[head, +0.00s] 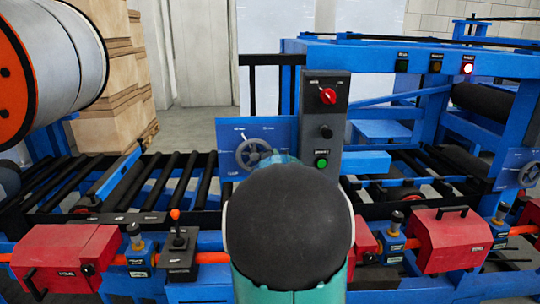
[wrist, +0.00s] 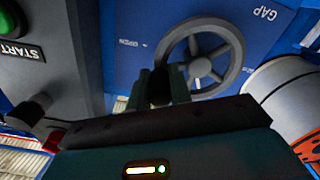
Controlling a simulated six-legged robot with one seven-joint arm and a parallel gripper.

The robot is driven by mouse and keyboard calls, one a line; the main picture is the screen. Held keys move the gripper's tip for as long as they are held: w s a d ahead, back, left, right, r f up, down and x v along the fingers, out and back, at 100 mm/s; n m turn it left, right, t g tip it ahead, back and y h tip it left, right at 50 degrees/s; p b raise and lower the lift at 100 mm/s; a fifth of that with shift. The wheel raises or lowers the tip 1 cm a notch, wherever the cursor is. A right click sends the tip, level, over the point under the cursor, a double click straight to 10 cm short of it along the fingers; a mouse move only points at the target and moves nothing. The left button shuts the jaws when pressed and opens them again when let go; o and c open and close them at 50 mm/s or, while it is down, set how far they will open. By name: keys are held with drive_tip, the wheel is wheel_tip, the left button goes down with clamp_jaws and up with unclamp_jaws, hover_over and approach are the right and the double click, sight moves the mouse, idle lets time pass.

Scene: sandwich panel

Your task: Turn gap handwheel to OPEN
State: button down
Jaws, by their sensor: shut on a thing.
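The gap handwheel (head: 254,152) is a grey spoked wheel on a blue panel (head: 228,133), left of the grey control box in the head view. In the wrist view the handwheel (wrist: 201,68) shows close up, next to the word GAP on the blue plate. My gripper (wrist: 168,84) is shut on the handwheel's rim at its lower left in the wrist view. In the head view my own dark, rounded arm link hides the gripper and the wheel's lower edge.
A grey control box (head: 324,120) with a red selector, a black knob and a green button stands close right of the wheel. Black rollers (head: 165,180) lie to the left. Red boxes (head: 68,258) and an orange-topped lever (head: 177,240) line the front. Another handwheel (head: 529,174) is far right.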

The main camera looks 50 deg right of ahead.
drive_tip(key=f+m, duration=0.1)
drive_tip(key=m, duration=0.1)
drive_tip(key=shift+s+d+f+m, duration=0.1)
drive_tip(key=shift+f+m, duration=0.1)
drive_tip(key=shift+m, duration=0.2)
drive_tip(key=w+a+f+m, duration=0.2)
drive_tip(key=m, duration=0.8)
drive_tip(key=w+a+f+m, duration=0.2)
drive_tip(key=f+m, duration=0.1)
drive_tip(key=m, duration=0.7)
drive_tip(key=shift+w+a+m, duration=0.15)
drive_tip(key=shift+w+m, duration=0.15)
drive_tip(key=shift+w, duration=0.1)
drive_tip(key=c, duration=1.3)
unclamp_jaws()
